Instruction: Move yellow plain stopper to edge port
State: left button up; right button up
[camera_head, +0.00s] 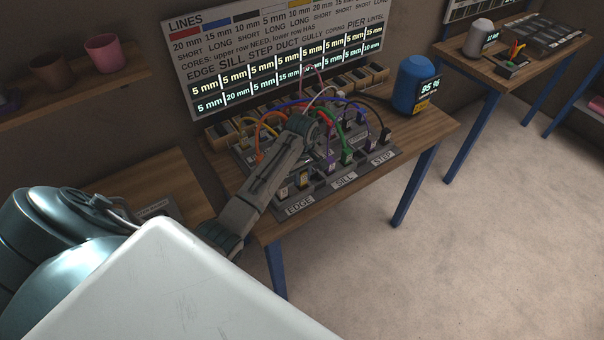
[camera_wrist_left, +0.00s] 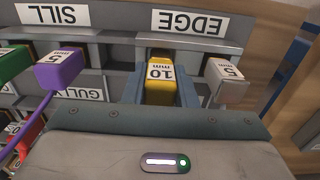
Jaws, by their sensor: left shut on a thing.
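My left gripper (camera_wrist_left: 161,96) is shut on the yellow plain stopper (camera_wrist_left: 160,94), which has a "10 mm" label on top and no cable visible. The gripper's two blue-grey fingers lie on either side of it. In the head view the left gripper (camera_head: 302,172) is low over the near left end of the port rack, just behind the EDGE label (camera_head: 299,205). The EDGE label also shows upside down in the left wrist view (camera_wrist_left: 189,22). The stopper's lower end is hidden, so I cannot tell how deep it sits. My right gripper is not in view.
A white "5 mm" stopper (camera_wrist_left: 226,82) stands close beside one finger. A purple "5 mm" plug (camera_wrist_left: 60,70) with a cable is on the other side. Several coloured cables arch over the rack. A blue canister (camera_head: 411,84) stands at the table's right; a lit board (camera_head: 285,50) is behind.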

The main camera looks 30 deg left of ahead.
pick_arm(q)
jog(key=shift+f, duration=0.75)
jog(key=o, duration=1.1)
notch_tip(320, 180, up, 8)
jog(key=b, duration=0.3)
jog(key=shift+r, duration=0.15)
jog(key=shift+r+p, duration=0.8)
jog(key=shift+p, duration=0.05)
jog(key=shift+r+p, duration=0.35)
jog(key=shift+r, duration=0.2)
